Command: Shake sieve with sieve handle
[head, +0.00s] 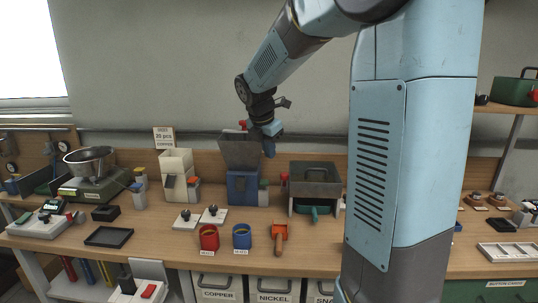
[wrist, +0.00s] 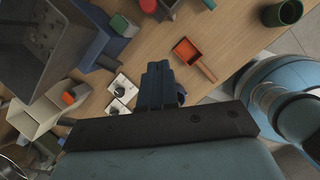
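A dark grey open box, which looks like the sieve (head: 316,176), sits on a grey frame at the right of the bench, with a green piece (head: 314,210) below it. A red knob (head: 284,178) shows at its left side and may be the sieve handle; a red round end also shows at the top of the wrist view (wrist: 148,5). My gripper (head: 268,148) hangs in the air to the left of and above the sieve, near the grey hopper, apart from both. Its blue fingers (wrist: 158,80) hold nothing visible; their gap is unclear.
The grey hopper (head: 240,150) on a blue machine stands left of the sieve. An orange scoop (head: 280,238), a red cup (head: 208,238) and a blue cup (head: 242,237) stand near the front edge. A white dispenser (head: 176,170) and a scale with bowl (head: 90,160) are further left.

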